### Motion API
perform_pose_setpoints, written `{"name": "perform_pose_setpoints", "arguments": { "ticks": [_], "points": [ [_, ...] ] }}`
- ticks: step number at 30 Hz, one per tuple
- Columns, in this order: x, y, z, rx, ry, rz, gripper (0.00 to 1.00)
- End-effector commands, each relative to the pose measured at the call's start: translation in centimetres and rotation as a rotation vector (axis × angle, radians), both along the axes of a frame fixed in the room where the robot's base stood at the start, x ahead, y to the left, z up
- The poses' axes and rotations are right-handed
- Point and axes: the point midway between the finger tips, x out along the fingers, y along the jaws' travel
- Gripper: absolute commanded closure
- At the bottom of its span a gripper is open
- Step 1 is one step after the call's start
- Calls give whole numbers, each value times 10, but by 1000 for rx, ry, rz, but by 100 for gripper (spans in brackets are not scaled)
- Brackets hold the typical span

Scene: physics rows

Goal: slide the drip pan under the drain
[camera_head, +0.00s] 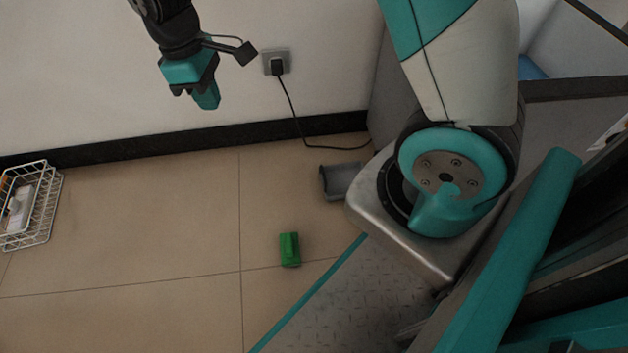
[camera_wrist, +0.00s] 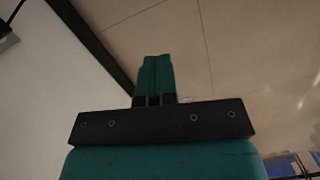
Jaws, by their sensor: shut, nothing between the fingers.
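A small grey open tray (camera_head: 340,180), which looks like the drip pan, lies on the tiled floor near the wall. Its right side is close to or partly hidden by my metal base. I cannot make out a drain in either view. My gripper (camera_head: 207,98) is up in front of the white wall, left of the socket, well apart from the tray. In the wrist view its teal fingers (camera_wrist: 155,75) are together, with nothing between them. The tray cannot be made out in the wrist view.
A green block (camera_head: 289,250) lies on the floor below the tray. A white wire basket (camera_head: 30,205) with things in it stands at the far left. A black cord (camera_head: 294,110) runs from the wall socket (camera_head: 276,62) down to the floor. The floor between basket and block is clear.

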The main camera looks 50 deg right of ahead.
Motion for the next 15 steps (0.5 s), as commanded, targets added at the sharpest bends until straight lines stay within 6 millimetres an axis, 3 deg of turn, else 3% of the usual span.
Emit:
{"name": "perform_pose_setpoints", "arguments": {
  "ticks": [1, 7, 12, 15],
  "points": [
    [15, -9, -41, -49, 33, 17, 100],
    [53, -52, -172, -246, 152, 114, 100],
    [51, -91, -277, -393, 274, 201, 100],
    [41, -110, -322, -458, 338, 242, 100]
  ]
}}
